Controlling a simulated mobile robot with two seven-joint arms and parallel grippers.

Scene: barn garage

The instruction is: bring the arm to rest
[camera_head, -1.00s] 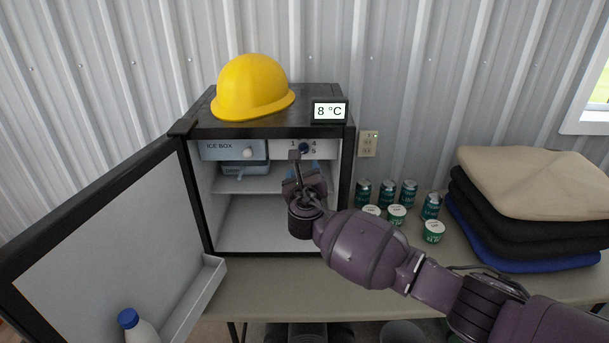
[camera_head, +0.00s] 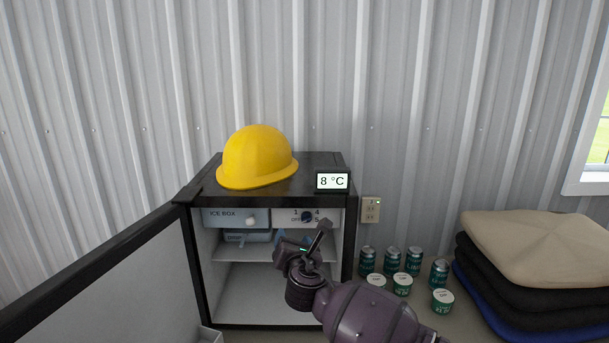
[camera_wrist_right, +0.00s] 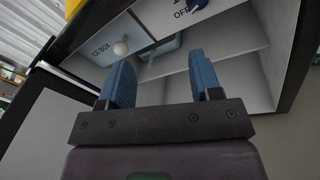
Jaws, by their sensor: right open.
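My right gripper (camera_head: 308,246) is in front of the open mini fridge (camera_head: 200,270), near its upper shelf and below the dial. In the right wrist view its two blue fingers (camera_wrist_right: 163,82) are apart with nothing between them. The right arm (camera_head: 365,318) comes in from the lower right. My left gripper is not in view.
The fridge door (camera_head: 110,285) stands open to the left. A yellow hard hat (camera_head: 255,158) and an 8 °C display (camera_head: 332,181) sit on top. Several cans (camera_head: 392,261) and tubs (camera_head: 402,284) stand right of the fridge, beside folded cloths (camera_head: 535,250).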

